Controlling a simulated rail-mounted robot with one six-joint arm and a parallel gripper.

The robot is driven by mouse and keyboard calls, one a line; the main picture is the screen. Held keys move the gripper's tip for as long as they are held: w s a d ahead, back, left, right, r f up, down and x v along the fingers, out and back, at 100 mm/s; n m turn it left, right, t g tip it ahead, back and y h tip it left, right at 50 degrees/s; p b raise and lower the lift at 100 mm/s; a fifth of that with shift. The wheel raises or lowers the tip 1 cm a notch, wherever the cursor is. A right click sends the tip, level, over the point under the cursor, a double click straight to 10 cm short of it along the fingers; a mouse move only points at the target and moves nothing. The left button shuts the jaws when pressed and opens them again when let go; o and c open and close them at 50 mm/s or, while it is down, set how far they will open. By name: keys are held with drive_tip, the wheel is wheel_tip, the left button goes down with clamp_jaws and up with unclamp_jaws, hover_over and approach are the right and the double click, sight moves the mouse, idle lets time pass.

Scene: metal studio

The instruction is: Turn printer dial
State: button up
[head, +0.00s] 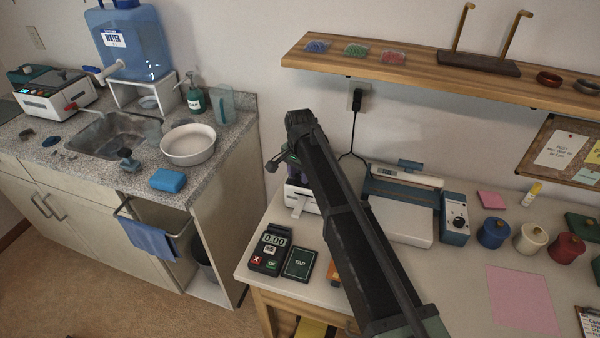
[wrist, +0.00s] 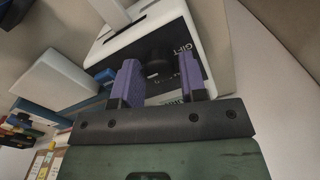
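In the wrist view a white boxy machine, seemingly the printer (wrist: 110,48), has a dark front panel with the word GIFT. A round black dial (wrist: 158,70) sits on that panel. My gripper (wrist: 160,63) is open, with one purple finger on each side of the dial as seen from the wrist. Gaps show between the dial and both fingers; I cannot tell how far the fingertips reach along it. In the head view the white printer (head: 300,196) is mostly hidden behind my arm, and so is its dial.
A card reader (head: 270,250) and a TAP pad (head: 299,263) lie in front of the printer. A blue-and-white machine (head: 402,222) and a blue box with a dial (head: 456,220) stand right of my arm. A wooden shelf (head: 420,68) hangs above.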

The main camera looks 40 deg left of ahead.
sight(300, 174)
drive_tip(key=shift+o, duration=1.2)
wheel_tip(300, 174, up, 11)
drive_tip(key=p, duration=1)
drive_tip(key=shift+p, duration=0.4)
drive_tip(key=shift+f, duration=0.1)
